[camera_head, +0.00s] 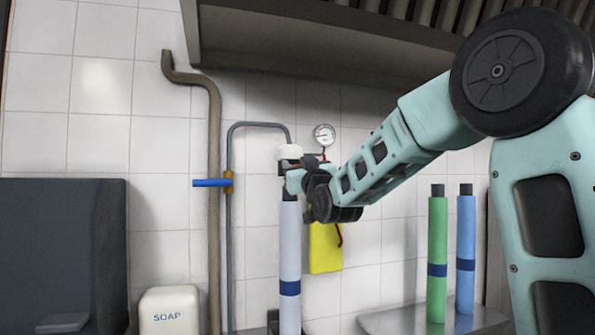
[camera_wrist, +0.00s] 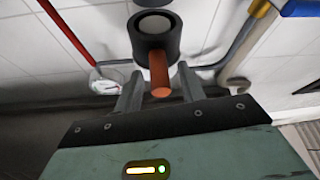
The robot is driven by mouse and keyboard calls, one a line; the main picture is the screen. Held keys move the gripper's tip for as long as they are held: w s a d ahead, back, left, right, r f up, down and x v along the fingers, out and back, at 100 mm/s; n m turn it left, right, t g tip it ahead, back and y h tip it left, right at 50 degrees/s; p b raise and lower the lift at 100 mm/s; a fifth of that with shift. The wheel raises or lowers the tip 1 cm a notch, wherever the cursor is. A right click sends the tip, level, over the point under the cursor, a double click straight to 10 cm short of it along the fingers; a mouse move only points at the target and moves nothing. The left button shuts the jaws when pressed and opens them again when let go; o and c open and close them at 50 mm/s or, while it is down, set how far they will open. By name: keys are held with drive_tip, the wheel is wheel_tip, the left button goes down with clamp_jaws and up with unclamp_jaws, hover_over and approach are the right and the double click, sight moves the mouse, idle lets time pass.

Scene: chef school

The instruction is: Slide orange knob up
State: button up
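In the wrist view, the orange knob (camera_wrist: 160,78) is a short peg sticking out of a dark round collar (camera_wrist: 153,42) toward my camera. The two grey fingers of my gripper (camera_wrist: 160,72) stand apart, one on each side of the knob, with a visible gap on both sides. My gripper is open and not clamped on it. In the head view, my gripper (camera_head: 293,180) is at the top of a pale cylinder (camera_head: 290,245) with a blue band, below a white cap (camera_head: 289,152). The knob is hidden there behind my gripper.
A grey pipe (camera_head: 229,275) with a blue valve handle (camera_head: 208,183) runs left of the cylinder. A pressure gauge (camera_head: 324,134) and yellow tag (camera_head: 325,248) are close by at right. Green (camera_head: 437,240) and blue (camera_head: 466,230) cylinders stand farther right. A hood (camera_head: 330,40) hangs above.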

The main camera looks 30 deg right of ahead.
drive_tip(key=shift+f, duration=0.2)
drive_tip(key=shift+s+a+f+b, duration=0.1)
drive_tip(key=shift+s+f+b, duration=0.2)
drive_tip(key=shift+s+b, duration=0.2)
drive_tip(key=v, duration=1.6)
drive_tip(key=shift+r+b, duration=0.2)
drive_tip(key=shift+b, duration=0.15)
drive_tip(key=shift+s+a+f, duration=0.1)
